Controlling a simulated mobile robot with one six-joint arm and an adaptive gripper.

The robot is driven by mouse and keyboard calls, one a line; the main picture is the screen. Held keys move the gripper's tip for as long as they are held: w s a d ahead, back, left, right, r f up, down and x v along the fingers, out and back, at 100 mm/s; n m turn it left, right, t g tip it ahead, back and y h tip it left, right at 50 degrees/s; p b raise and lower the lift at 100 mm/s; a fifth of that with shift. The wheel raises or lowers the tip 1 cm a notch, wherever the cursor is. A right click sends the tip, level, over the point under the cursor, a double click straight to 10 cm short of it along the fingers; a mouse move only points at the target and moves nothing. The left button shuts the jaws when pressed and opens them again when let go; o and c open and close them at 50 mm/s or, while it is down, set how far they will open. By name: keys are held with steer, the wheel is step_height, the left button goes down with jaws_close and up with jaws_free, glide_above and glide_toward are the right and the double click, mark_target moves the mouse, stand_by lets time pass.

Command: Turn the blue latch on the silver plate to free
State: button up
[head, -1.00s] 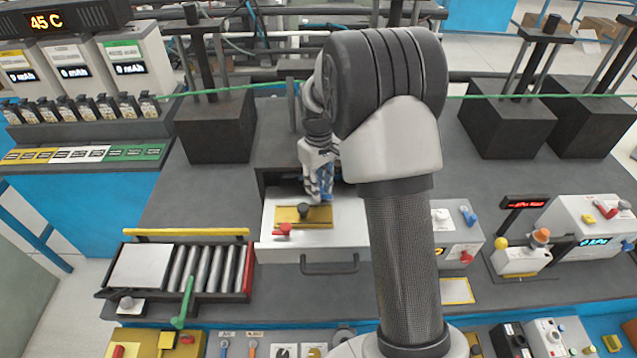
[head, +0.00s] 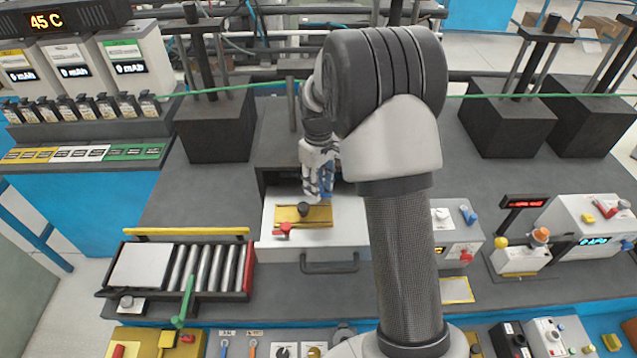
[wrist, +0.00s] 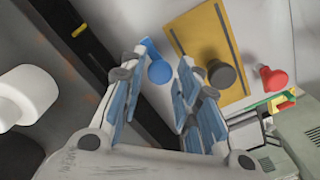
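The blue latch (wrist: 158,70) shows in the wrist view as a round knob on a short arm, on the silver plate (wrist: 190,12). My gripper (wrist: 162,62) is open, with one finger on each side of the latch. The left fingertip is close to the latch's arm; I cannot tell if it touches. A gap shows between the knob and the right finger. In the head view my gripper (head: 318,198) points down over the back of the silver plate (head: 345,230) and hides the latch there.
A yellow plate (head: 317,215) with a black knob (head: 303,209) and a red latch (head: 284,229) lies just in front of my gripper. A drawer handle (head: 330,266) is at the front. A roller tray (head: 205,268) stands left; a dark housing edge lies behind.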

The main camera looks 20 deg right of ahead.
steer(key=shift+o, duration=1.1)
step_height(320, 180, up, 12)
